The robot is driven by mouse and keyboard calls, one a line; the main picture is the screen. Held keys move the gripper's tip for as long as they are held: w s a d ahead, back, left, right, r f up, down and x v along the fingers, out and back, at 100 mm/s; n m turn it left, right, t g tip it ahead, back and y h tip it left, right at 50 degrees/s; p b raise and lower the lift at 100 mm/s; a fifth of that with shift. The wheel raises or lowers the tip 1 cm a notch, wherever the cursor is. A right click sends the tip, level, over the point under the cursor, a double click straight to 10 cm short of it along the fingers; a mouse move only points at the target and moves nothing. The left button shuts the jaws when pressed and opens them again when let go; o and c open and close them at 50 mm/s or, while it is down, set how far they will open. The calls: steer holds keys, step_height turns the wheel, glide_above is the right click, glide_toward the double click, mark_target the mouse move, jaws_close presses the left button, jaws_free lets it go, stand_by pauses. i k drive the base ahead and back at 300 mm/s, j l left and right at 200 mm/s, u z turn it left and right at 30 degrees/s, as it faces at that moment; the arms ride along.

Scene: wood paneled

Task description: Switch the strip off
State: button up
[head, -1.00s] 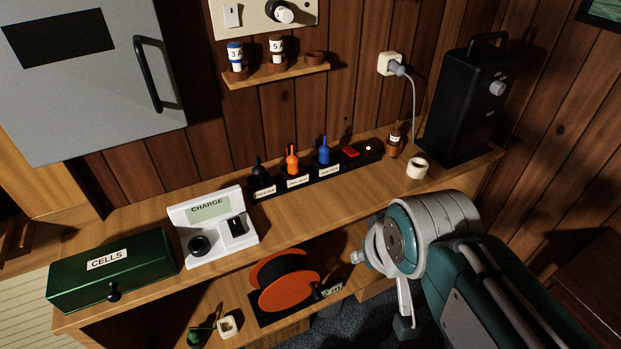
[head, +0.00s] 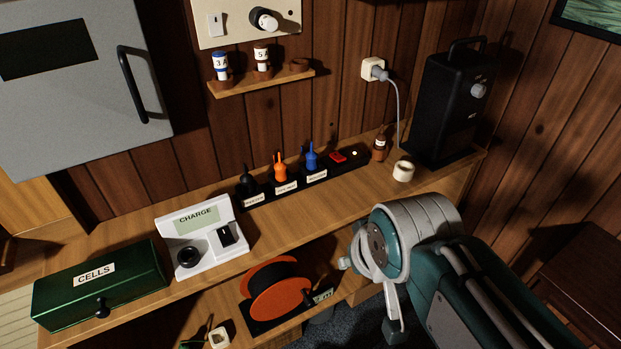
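The black power strip (head: 349,164) lies along the back of the wooden bench against the wall. Black, orange (head: 280,168) and blue (head: 311,157) plugs stand in it, each with a white label in front. A red switch (head: 338,157) sits near its right end, with a small pale light (head: 355,153) beside it. Whether the switch is pressed is too small to tell. My arm comes in from the lower right. My gripper (head: 372,267) is in front of the bench's front edge, below and right of the strip, touching nothing visible. Its fingers are partly hidden, so its opening is unclear.
A brown bottle (head: 379,148) and a cream roll (head: 403,171) stand right of the strip, before a black box (head: 449,110). A white charger (head: 203,240) and green CELLS box (head: 102,286) are left. An orange reel (head: 282,290) is below. A shelf (head: 262,82) overhangs behind.

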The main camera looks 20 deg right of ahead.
mark_target(338, 158)
steer(key=i+l+u, duration=0.15)
steer(key=l, duration=0.3)
steer(key=i+l+u, duration=0.2)
steer(key=l, duration=0.3)
steer(key=l+u, duration=0.15)
steer(key=l, duration=0.3)
